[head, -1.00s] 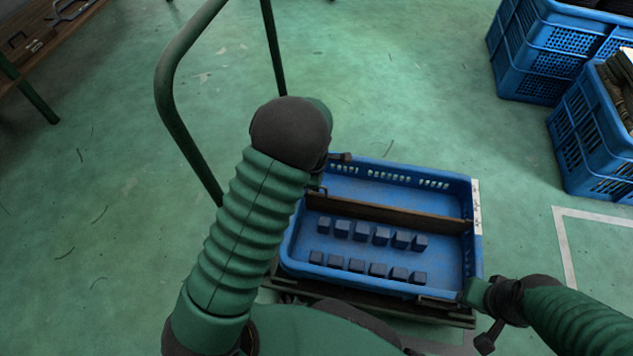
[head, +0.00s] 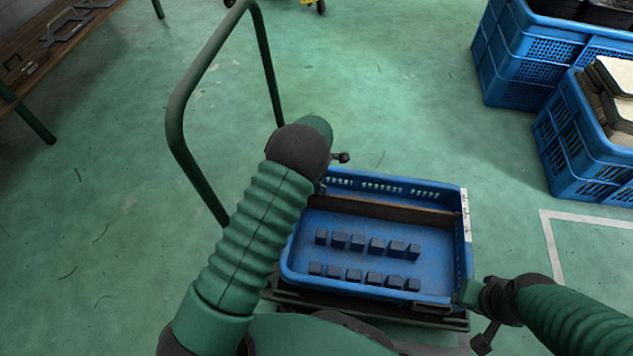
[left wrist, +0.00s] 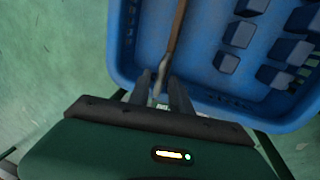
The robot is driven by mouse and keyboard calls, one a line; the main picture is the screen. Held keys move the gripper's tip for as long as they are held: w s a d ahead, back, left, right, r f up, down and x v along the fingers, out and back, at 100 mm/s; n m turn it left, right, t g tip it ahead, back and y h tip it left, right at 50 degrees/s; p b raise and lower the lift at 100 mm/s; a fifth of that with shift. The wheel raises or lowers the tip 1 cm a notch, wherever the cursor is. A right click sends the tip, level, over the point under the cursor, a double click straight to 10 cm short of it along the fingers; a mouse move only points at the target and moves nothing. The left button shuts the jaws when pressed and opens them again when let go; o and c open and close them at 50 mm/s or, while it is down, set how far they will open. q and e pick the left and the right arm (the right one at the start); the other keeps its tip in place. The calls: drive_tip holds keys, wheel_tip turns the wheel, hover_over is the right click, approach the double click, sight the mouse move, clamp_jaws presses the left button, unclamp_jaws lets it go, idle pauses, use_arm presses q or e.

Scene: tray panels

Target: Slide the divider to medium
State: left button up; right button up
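The divider (head: 395,211) is a brown bar across the blue tray (head: 283,262), nearer the far wall than the near wall. In the left wrist view the divider (left wrist: 178,30) runs up from between my left gripper's fingers (left wrist: 160,80), which close on its end at the tray's rim. In the head view my left arm hides that gripper and the divider's left end. My right gripper (head: 468,293) is at the tray's near right corner, touching or very close to the rim; its fingers are not clear. A white strip (head: 465,215) lies along the right rim; its marks are too small to read.
Two rows of dark blue blocks (head: 376,246) stand in the tray on the near side of the divider. The tray sits on a cart with a green handle (head: 180,130). Stacked blue crates (head: 515,60) stand at the far right. Open floor lies beyond the tray.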

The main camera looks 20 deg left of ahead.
use_arm(q)
drive_tip(key=shift+o, duration=0.4)
drive_tip(key=shift+r, duration=0.1)
drive_tip(key=s+r+p, duration=0.3)
drive_tip(key=r+p, duration=0.6)
drive_tip(key=r, duration=0.7)
drive_tip(key=shift+d, duration=0.35)
drive_tip(key=shift+r, duration=0.1)
